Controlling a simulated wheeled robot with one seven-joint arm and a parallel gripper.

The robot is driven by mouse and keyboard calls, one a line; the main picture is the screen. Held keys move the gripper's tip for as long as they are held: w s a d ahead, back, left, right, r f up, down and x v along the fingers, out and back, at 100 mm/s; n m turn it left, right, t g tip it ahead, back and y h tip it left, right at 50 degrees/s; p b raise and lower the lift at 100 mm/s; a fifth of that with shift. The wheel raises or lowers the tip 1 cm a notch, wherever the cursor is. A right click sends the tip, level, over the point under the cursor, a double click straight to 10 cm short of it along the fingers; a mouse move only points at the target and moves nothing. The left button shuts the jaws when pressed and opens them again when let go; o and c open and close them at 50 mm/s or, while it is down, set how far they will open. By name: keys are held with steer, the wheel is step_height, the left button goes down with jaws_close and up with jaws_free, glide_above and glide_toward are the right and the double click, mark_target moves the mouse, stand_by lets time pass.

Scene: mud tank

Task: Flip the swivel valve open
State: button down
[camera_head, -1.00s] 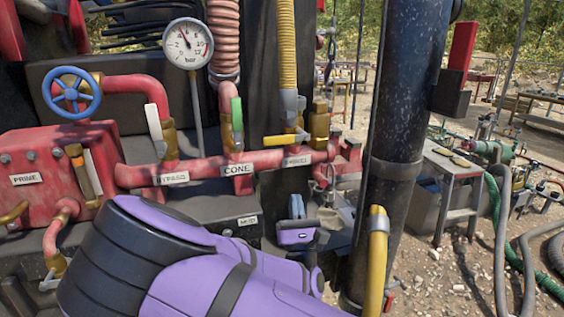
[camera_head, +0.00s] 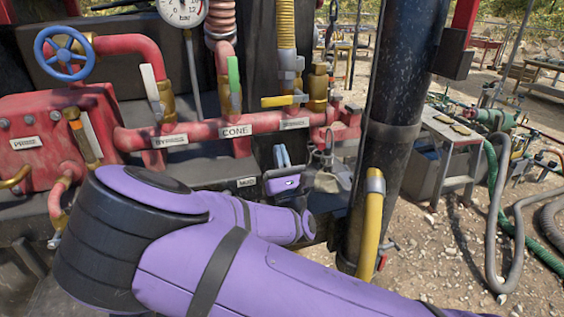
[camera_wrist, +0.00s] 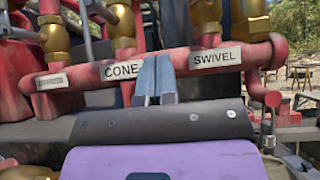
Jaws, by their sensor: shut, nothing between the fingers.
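The swivel valve is a brass body (camera_head: 318,85) with a yellow lever (camera_head: 284,101) that points left, lying roughly level above the red pipe (camera_head: 202,130). Its label below is hard to read in the head view, but the wrist view shows a clear SWIVEL label (camera_wrist: 215,57). My gripper (camera_head: 282,153) is below the pipe and to the right of the CONE label (camera_head: 236,131). In the wrist view my gripper's fingers (camera_wrist: 154,62) are together and empty, between the CONE and SWIVEL labels. I cannot make out the yellow lever clearly in the wrist view.
The cone valve's green lever (camera_head: 234,76) and the bypass valve's white lever (camera_head: 150,88) stand upright to the left. A blue handwheel (camera_head: 67,54) is farther left. A thick dark post (camera_head: 393,120) and a yellow hose (camera_head: 371,225) stand to the right.

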mark_target(272, 106)
steer(key=w+a+r, duration=0.1)
steer(key=w+r, duration=0.2)
steer(key=r, duration=0.4)
steer(key=shift+w+r, duration=0.3)
steer(key=shift+r, duration=0.1)
steer(key=shift+a, duration=0.1)
steer(key=shift+r+m+h, duration=0.15)
steer(key=shift+m+h, duration=0.25)
steer(key=shift+m, duration=0.1)
steer(key=shift+r+m+h, duration=0.1)
steer(key=shift+m+h, duration=0.2)
